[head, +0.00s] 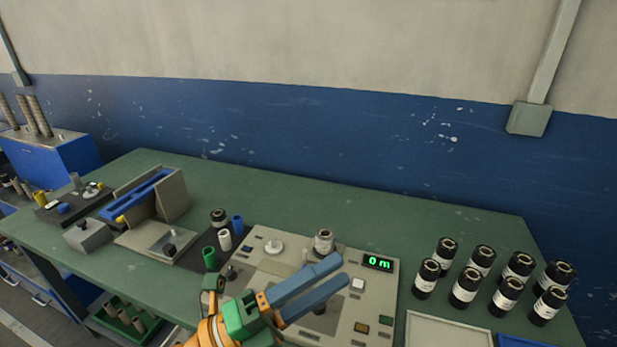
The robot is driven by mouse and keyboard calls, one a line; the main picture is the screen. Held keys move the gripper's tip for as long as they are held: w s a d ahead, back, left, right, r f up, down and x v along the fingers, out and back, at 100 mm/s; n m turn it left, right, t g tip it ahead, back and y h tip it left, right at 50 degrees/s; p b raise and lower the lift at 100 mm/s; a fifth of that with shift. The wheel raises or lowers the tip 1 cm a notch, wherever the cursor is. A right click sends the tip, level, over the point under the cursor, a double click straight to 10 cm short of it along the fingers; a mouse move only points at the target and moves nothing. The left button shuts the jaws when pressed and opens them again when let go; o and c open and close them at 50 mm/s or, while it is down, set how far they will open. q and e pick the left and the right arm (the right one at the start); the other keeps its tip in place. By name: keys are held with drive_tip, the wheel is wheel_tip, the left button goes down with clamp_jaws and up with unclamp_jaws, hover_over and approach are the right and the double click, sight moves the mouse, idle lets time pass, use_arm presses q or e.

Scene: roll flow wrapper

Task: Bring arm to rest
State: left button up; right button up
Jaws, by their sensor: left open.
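My left gripper (331,273) has a green body and two blue-grey fingers. It comes in from the bottom of the head view, over the grey machine panel (262,248). The fingers are spread apart with nothing visible between them. A small roll with a pale label (323,241) stands on the panel just beyond the upper fingertip. A display (378,262) on the panel reads "0 m" in green. The fingers and arm hide part of the panel. My right gripper is not in this view.
Several black labelled rolls (465,287) stand at the right. A pale tray (450,331) lies in front of them. Small cylinders, one of them green (209,258), stand left of the panel. A blue-topped fixture (150,197) is further left. The green table (330,208) is clear at the back.

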use_arm(q)
drive_tip(key=w+a+f+n+t+y, duration=0.1)
drive_tip(key=w+a+n+t+y, duration=0.3)
drive_tip(key=a+n+t+y, duration=0.5)
drive_tip(key=w+a+f+n+t+y, duration=0.1)
drive_tip(key=w+a+n+t+y, duration=0.2)
drive_tip(key=a+n+y, duration=0.7)
wheel_tip(320, 180, down, 14)
drive_tip(key=s+a+n+g+y, duration=0.2)
drive_tip(key=a+n+g+y, duration=0.1)
drive_tip(key=n+g, duration=0.5)
drive_tip(key=s+d+f+n+g+h, duration=0.25)
drive_tip(key=s+f+g, duration=0.75)
drive_tip(key=s+f, duration=0.7)
drive_tip(key=s+f+g, duration=0.1)
drive_tip(key=s+f, duration=0.1)
drive_tip(key=f, duration=0.7)
drive_tip(key=s+f, duration=0.2)
drive_tip(key=f, duration=0.6)
drive_tip(key=s+a+f+g, duration=0.1)
drive_tip(key=s+f, duration=0.7)
drive_tip(key=s, duration=0.2)
drive_tip(key=shift+s+a+m, duration=0.25)
drive_tip(key=shift+a+m, duration=0.05)
drive_tip(key=shift+m, duration=0.05)
